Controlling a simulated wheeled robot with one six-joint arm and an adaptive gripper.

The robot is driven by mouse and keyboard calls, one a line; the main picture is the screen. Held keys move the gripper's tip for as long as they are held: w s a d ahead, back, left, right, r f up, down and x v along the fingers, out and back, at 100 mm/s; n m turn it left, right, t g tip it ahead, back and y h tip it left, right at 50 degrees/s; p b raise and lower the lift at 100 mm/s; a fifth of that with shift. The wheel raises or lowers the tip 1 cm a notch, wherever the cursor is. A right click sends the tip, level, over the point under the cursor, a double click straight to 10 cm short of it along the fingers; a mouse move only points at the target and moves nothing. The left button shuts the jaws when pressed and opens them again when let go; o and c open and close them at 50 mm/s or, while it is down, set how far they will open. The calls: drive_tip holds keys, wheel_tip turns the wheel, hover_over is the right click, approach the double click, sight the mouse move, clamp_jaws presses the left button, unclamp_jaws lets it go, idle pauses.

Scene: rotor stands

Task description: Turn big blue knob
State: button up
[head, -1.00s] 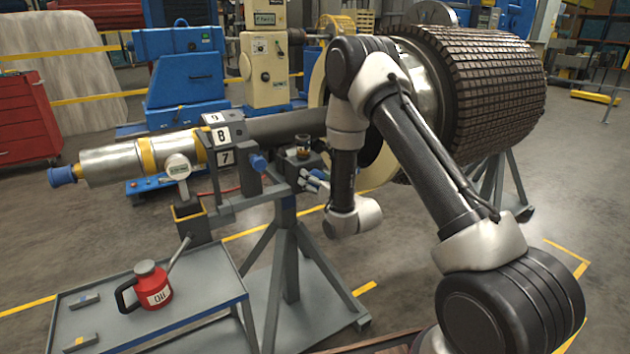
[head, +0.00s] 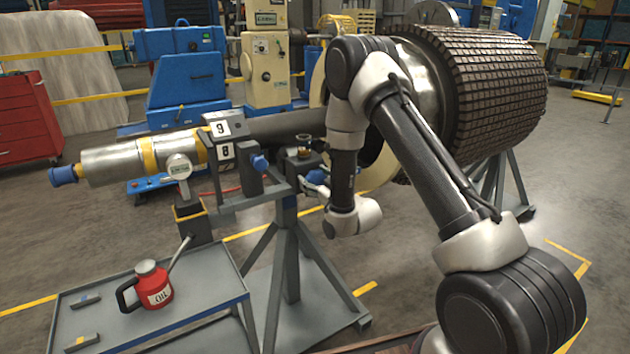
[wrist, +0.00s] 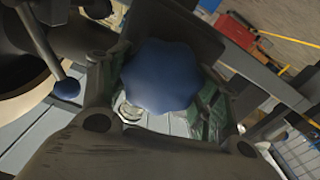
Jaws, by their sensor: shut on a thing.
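The big blue knob (wrist: 160,76), with a lobed rim, sits between the fingers of my gripper (wrist: 162,98) in the wrist view. My gripper is shut on it, and the fingers lie on either side. In the head view, my gripper (head: 322,190) is at the right end of the stand's top, where a bit of blue (head: 315,177) shows and the rest of the knob is hidden. A numbered block (head: 224,130) on the stand shows 9 above 8. Another blue knob (head: 259,162) sits to the left of my gripper.
A small cup (head: 304,148) stands on the bracket just above my gripper. A grey cart (head: 200,300) with a red oil can (head: 152,286) stands at the lower left. The large rotor (head: 490,95) is behind my arm. A metal cylinder (head: 115,163) lies left of the block.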

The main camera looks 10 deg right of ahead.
idle(0.3)
drive_tip(key=o, duration=1)
drive_tip(key=v, duration=1.2)
